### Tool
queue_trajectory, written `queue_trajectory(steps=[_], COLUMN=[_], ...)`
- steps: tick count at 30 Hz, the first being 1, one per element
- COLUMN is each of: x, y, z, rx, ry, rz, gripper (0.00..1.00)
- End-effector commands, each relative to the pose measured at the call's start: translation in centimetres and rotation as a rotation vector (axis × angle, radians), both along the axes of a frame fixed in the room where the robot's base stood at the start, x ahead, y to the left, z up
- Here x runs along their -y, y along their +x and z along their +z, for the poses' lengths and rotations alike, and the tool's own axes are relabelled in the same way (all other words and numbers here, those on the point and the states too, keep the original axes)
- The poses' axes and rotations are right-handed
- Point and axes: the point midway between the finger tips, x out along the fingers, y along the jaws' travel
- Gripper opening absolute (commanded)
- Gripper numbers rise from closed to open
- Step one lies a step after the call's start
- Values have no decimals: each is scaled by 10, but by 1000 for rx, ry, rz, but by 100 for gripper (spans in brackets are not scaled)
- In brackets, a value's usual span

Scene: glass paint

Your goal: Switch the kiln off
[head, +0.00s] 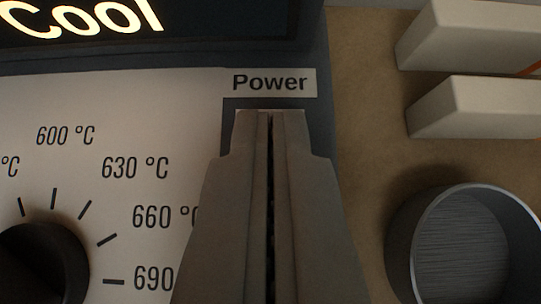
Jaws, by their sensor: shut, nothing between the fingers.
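The kiln's control panel (180,120) fills the left of the head view. Its dark display (200,25) reads "Cool" in lit letters. A "Power" label (270,82) sits at the panel's right side, above a dark area that my gripper mostly covers. My gripper (268,112) is shut and empty, its fingertips just below the label. The power switch itself is hidden behind the fingers. I cannot tell whether the fingertips touch it. A black temperature knob (40,265) is partly in view at the lower left, with marks from 600 to 690 °C around it.
Right of the panel is a brown surface (365,130). Two pale blocks (470,35) (480,108) lie there at the upper right, with a bit of orange beside them. A round metal container (405,245) stands at the lower right, close to my gripper.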

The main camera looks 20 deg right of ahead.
Motion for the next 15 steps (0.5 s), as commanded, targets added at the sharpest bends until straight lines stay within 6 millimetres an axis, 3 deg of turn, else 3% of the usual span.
queue_trajectory(steps=[15], x=[2], y=[4], z=[-5], rx=[-2], ry=[1], rz=[0], gripper=[0])
